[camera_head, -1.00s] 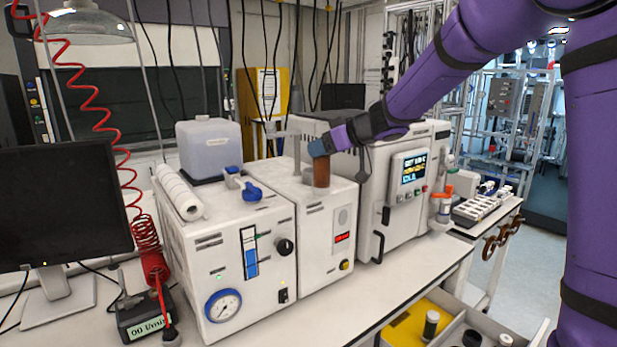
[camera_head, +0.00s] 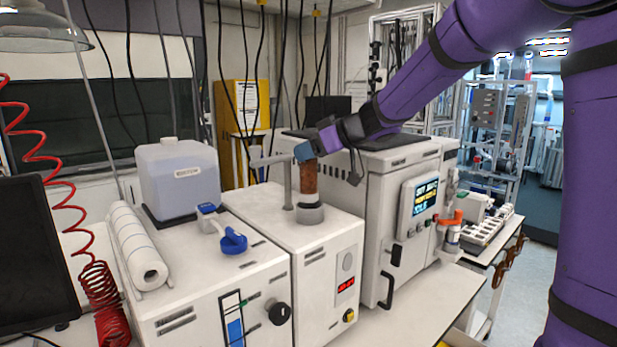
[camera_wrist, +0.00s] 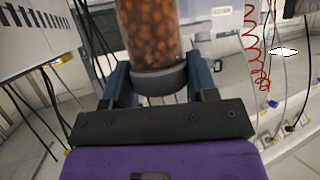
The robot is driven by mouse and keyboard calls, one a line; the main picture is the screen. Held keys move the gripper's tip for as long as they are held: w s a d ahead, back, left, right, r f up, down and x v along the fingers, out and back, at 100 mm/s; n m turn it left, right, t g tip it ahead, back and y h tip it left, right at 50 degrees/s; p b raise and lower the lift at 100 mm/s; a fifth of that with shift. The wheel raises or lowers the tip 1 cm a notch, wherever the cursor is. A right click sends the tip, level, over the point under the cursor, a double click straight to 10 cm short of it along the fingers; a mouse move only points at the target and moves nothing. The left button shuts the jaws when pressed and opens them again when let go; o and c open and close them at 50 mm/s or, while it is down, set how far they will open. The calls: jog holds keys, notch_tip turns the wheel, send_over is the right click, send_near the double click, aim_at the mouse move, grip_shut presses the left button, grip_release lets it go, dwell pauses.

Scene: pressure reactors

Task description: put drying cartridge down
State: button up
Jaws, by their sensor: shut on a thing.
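The drying cartridge (camera_head: 309,180) is an upright clear tube filled with orange-brown beads. My gripper (camera_head: 305,153) is shut on its top end. The wrist view shows the cartridge (camera_wrist: 152,35) with its dark grey cap between the blue fingers of my gripper (camera_wrist: 160,80). In the head view its lower end is at the round grey holder (camera_head: 310,213) on top of the white unit (camera_head: 325,235) with a red display. Whether it is seated in the holder or just above it, I cannot tell.
A grey post with a sideways arm (camera_head: 270,159) stands close beside the cartridge on the left. A white box with a screen (camera_head: 385,190) is close on the right. A paper roll (camera_head: 138,245), a blue valve (camera_head: 232,241) and a canister (camera_head: 180,178) are on the left.

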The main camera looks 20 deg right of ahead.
aim_at(318, 167)
jog(key=shift+f, duration=2.6)
jog(key=o, duration=1.3)
